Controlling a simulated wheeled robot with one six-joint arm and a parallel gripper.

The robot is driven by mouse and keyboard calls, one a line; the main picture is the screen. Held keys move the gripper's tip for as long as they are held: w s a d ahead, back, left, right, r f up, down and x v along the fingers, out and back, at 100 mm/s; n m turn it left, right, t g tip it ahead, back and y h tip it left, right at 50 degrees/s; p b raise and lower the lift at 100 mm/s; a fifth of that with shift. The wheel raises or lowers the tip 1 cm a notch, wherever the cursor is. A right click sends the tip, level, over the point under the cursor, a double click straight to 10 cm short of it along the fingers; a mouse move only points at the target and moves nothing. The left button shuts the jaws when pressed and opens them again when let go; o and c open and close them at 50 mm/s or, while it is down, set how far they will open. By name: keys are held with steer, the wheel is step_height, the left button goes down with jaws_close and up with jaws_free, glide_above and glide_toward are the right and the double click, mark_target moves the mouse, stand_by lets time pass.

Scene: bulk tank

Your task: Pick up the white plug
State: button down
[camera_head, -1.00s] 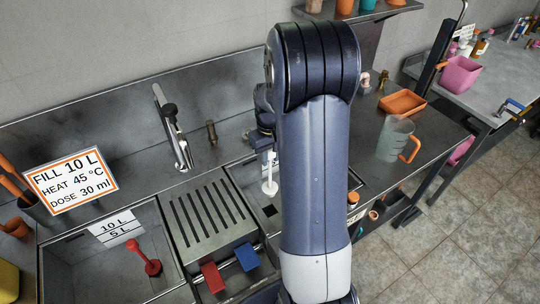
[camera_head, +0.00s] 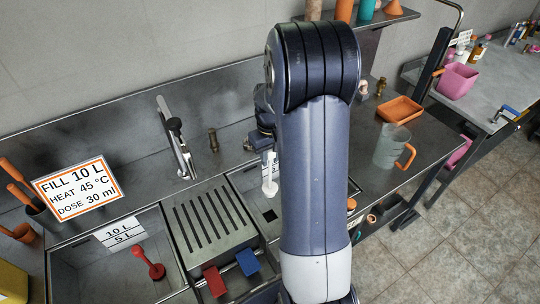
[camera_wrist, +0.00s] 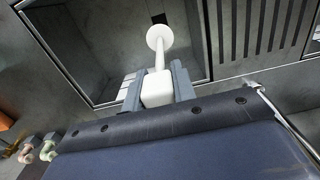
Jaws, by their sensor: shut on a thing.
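The white plug (camera_head: 270,178) hangs from my gripper (camera_head: 268,154), its round disc end pointing down over the right-hand sink basin (camera_head: 244,184). In the wrist view the plug's block-like handle (camera_wrist: 157,92) sits between the two grey fingers of my gripper (camera_wrist: 157,88). Its thin stem leads away to the white disc (camera_wrist: 161,37). The gripper is shut on the handle. My arm hides the right part of the basin in the head view. A dark square drain opening (camera_head: 270,214) shows in the basin floor, apart from the plug.
A red plug (camera_head: 152,262) stands in the left basin. A slatted drainboard (camera_head: 209,222) lies between the basins, with red and blue blocks at its front. A tap (camera_head: 180,140) rises behind. A clear jug (camera_head: 391,147) and an orange tray (camera_head: 400,109) stand on the right counter.

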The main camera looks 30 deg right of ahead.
steer(key=shift+r, duration=2)
steer(key=shift+r, duration=0.75)
